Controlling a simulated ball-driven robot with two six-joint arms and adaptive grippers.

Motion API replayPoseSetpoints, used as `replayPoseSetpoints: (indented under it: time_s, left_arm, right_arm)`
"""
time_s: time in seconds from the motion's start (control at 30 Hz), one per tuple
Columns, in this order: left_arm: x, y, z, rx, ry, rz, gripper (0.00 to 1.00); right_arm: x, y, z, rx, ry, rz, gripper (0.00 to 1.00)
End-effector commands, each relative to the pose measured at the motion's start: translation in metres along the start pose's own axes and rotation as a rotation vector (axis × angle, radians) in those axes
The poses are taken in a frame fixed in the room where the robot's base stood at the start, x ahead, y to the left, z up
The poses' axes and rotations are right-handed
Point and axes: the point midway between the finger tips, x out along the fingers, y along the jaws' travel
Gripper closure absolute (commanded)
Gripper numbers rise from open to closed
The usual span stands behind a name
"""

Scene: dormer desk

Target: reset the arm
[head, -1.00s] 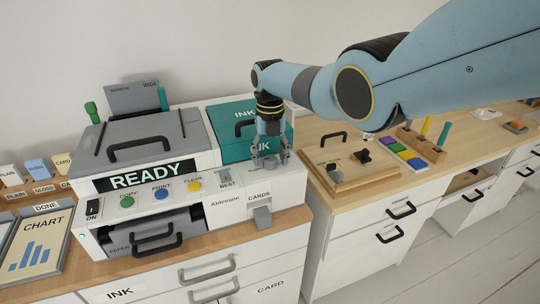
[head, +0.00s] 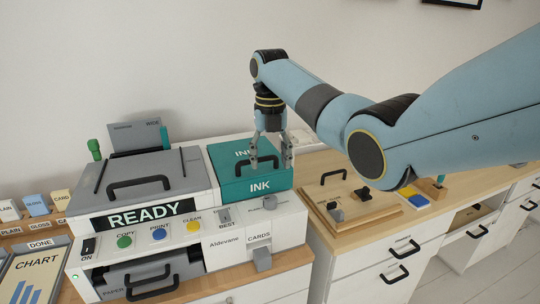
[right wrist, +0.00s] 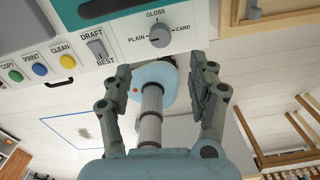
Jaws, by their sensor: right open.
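My right gripper (head: 271,163) is open and empty, hanging fingers-down in front of the teal ink box (head: 232,189) on the printer in the head view. In the right wrist view its two fingers (right wrist: 163,80) are spread apart with nothing between them. The printer's grey paper-type dial (right wrist: 160,35), marked PLAIN, GLOSS and CARD, lies beyond the fingertips and apart from them; it also shows below the gripper in the head view (head: 270,202). My left gripper is not in view.
The printer's display (head: 146,217) reads READY, above green, blue and yellow buttons. A wooden board (head: 352,205) with a black handle and knobs lies to the right. Ink pads and a pen holder stand beyond it, partly behind my arm.

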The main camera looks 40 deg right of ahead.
Motion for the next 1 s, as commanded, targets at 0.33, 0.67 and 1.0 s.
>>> replayPoseSetpoints:
  time_s: [0.33, 0.67, 1.0]
  left_arm:
    - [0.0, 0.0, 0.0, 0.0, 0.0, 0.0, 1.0]
    - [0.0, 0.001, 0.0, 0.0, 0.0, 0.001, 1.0]
    - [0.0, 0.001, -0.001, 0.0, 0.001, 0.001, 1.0]
  right_arm:
    - [-0.007, 0.0, 0.0, 0.0, 0.0, 0.0, 0.41]
    - [-0.005, 0.0, -0.001, 0.009, -0.001, 0.0, 0.41]
    - [0.069, -0.013, -0.087, 0.695, -0.102, 0.004, 0.41]
